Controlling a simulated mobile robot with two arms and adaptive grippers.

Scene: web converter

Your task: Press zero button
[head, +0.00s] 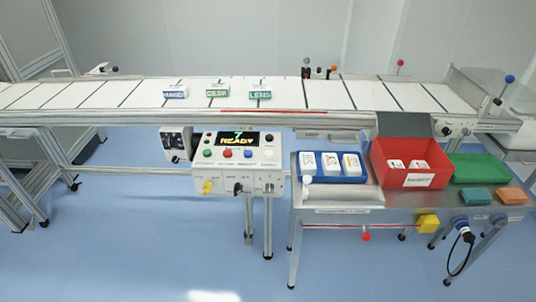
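The control box (238,162) hangs below the front edge of the conveyor, left of the side table. Its dark display (238,140) shows a green "7" above yellow "READY". Around the display are a green button (207,153), a red button (227,154), a blue button (248,154) and a white button (269,153). The small labels are too blurred to read, so I cannot tell which button is zero. Neither of my grippers is in the head view.
The conveyor (330,97) carries several small labelled packs. The steel side table (340,207) at right holds a blue tray (330,178), a red bin (388,178) and a green tray (480,168). The blue floor (150,240) in front of the box is clear.

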